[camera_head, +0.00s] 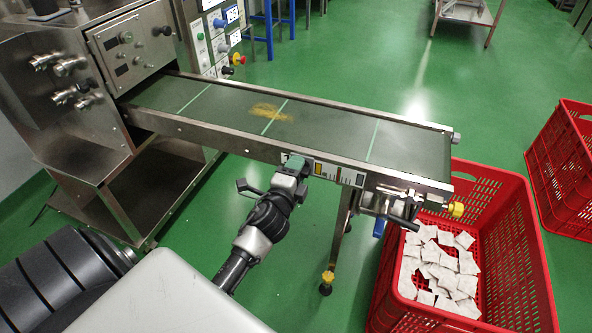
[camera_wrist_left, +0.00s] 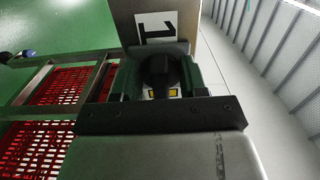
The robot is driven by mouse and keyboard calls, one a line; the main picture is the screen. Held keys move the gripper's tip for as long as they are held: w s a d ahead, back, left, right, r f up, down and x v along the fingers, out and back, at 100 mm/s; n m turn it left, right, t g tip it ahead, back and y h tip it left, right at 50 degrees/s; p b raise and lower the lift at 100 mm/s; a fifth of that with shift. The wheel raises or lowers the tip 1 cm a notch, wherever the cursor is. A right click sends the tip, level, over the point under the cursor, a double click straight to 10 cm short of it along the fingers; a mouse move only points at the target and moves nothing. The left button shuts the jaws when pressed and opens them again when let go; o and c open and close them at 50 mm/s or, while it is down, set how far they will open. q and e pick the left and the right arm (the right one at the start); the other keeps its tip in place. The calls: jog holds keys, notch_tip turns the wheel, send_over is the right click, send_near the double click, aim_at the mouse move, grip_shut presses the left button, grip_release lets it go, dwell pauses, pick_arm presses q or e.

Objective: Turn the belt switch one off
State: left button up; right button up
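The belt switch one is a black knob (camera_wrist_left: 160,70) below a white label with a black 1 (camera_wrist_left: 157,27), in the left wrist view. My left gripper (camera_wrist_left: 160,82) has one dark green finger on each side of the knob. Whether the fingers press on it is not clear. In the head view my left gripper (camera_head: 293,168) is at the near side of the conveyor belt (camera_head: 330,124), by the row of labels (camera_head: 338,174), and hides the knob there. My right gripper is not in view.
A steel machine (camera_head: 75,125) stands at the left end of the belt. A red crate (camera_head: 517,255) with several white teabags (camera_head: 440,262) is under the right end. Another red crate (camera_head: 563,150) is at the far right. Green floor is open behind the belt.

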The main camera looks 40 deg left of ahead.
pick_arm(q)
jog(key=v, duration=1)
jog(key=shift+s+p, duration=0.3)
jog(key=shift+s, duration=0.1)
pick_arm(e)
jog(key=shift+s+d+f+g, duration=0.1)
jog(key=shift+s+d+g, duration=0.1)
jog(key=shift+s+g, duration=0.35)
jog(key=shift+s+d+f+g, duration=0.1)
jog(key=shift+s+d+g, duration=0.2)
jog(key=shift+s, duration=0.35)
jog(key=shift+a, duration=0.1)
